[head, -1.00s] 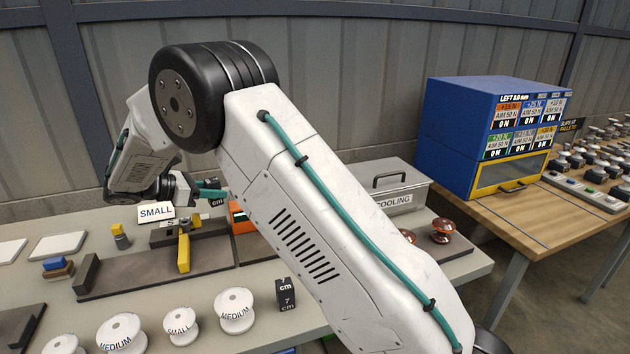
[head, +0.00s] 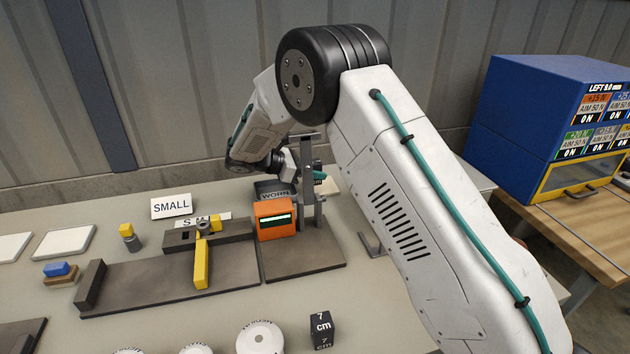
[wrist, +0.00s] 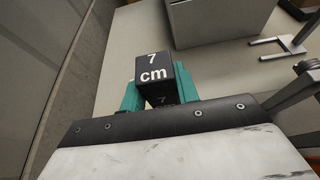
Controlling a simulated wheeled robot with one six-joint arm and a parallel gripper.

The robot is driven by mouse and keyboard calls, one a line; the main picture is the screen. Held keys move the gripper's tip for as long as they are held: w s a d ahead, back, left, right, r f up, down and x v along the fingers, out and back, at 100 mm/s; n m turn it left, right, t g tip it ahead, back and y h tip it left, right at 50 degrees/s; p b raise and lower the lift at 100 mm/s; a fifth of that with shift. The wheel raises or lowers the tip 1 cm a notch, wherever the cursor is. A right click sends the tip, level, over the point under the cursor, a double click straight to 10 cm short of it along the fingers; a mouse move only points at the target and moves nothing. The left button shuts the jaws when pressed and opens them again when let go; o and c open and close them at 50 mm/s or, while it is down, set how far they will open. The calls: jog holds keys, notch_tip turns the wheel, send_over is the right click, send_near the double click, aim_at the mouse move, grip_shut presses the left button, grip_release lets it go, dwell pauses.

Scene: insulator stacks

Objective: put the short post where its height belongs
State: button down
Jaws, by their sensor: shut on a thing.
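My gripper (wrist: 157,90) is shut on a black block marked 7 cm (wrist: 155,65), held between its teal fingers in the wrist view. In the head view my gripper (head: 318,177) is behind the upright grey stand (head: 309,190), and the held block is hidden there. A second black 7 cm block (head: 320,328) stands on the table at the front. I cannot tell from marks alone which one is the short post. A SMALL sign (head: 171,205) stands at the back of the table.
An orange gauge (head: 276,219) and a dark WORN container (head: 270,190) stand near my gripper. Left of them is a dark fixture with a yellow lever (head: 201,262). White round insulators (head: 262,340) line the front. A grey box (wrist: 215,15) lies beyond the held block.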

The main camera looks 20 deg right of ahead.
jog(key=shift+f, duration=1.6)
jog(key=shift+f, duration=0.2)
jog(key=c, duration=1)
grip_release()
jog(key=shift+c, duration=0.2)
jog(key=shift+r, duration=0.1)
jog(key=shift+a+r, duration=0.15)
jog(key=v, duration=1.1)
jog(key=shift+a+r, duration=0.1)
jog(key=shift+a, duration=0.25)
